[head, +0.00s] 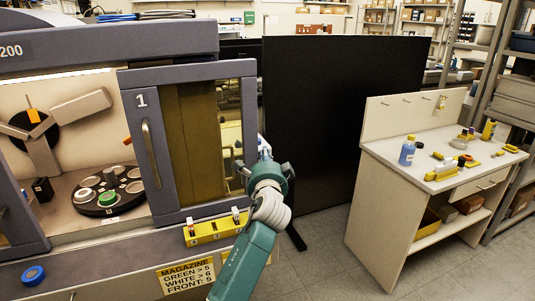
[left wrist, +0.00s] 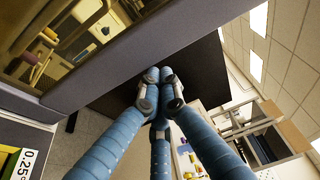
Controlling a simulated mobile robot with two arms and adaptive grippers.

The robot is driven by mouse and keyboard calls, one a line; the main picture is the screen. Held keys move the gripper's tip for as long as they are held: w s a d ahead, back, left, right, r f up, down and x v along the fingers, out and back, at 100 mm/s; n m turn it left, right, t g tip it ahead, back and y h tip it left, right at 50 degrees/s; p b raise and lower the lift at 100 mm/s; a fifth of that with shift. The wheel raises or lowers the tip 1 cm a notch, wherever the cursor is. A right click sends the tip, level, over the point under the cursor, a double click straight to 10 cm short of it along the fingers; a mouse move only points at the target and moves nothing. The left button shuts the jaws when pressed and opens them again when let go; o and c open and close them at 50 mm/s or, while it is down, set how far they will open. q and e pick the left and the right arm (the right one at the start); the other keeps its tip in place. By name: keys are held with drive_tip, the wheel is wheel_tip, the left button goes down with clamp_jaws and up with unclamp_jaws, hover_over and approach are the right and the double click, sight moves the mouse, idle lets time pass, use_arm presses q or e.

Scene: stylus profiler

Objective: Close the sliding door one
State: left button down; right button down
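Sliding door one (head: 190,72) is a grey-framed panel with yellow glass, marked "1", with a vertical handle (head: 151,154) near its left edge. It stands to the right on the machine front, with the lit chamber open to its left. My left gripper (head: 264,145) is just beyond the door's right edge; I cannot tell whether it touches. In the left wrist view its blue fingers (left wrist: 158,78) come together at the tips with nothing between them, beside a grey frame edge (left wrist: 130,65). My right gripper is out of view.
Inside the chamber is a round black stage (head: 108,192) with several discs. A yellow magazine block (head: 215,228) sits on the ledge below the door. A black partition (head: 335,110) stands behind my gripper. A workbench (head: 385,150) with a blue bottle (head: 407,151) stands right; floor between is clear.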

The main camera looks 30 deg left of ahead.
sight(221, 158)
use_arm(q)
drive_tip(key=s+a+p, duration=0.2)
drive_tip(key=s+a, duration=0.1)
drive_tip(key=s+a+p, duration=0.2)
drive_tip(key=s+a, duration=0.1)
drive_tip(key=s, duration=0.1)
drive_tip(key=s+a+p, duration=0.2)
drive_tip(key=s+p, duration=0.1)
drive_tip(key=shift+s+a+r, duration=0.15)
drive_tip(key=shift+a+r, duration=0.2)
drive_tip(key=shift+a, duration=0.05)
drive_tip(key=s+a+p, duration=0.1)
drive_tip(key=s+a, duration=0.2)
drive_tip(key=s, duration=0.1)
drive_tip(key=s+a+p, duration=0.1)
drive_tip(key=s+a, duration=0.3)
drive_tip(key=s+a+p, duration=0.1)
drive_tip(key=s+a, duration=0.3)
drive_tip(key=s, duration=0.1)
drive_tip(key=shift+a+f, duration=0.1)
drive_tip(key=shift+f, duration=0.2)
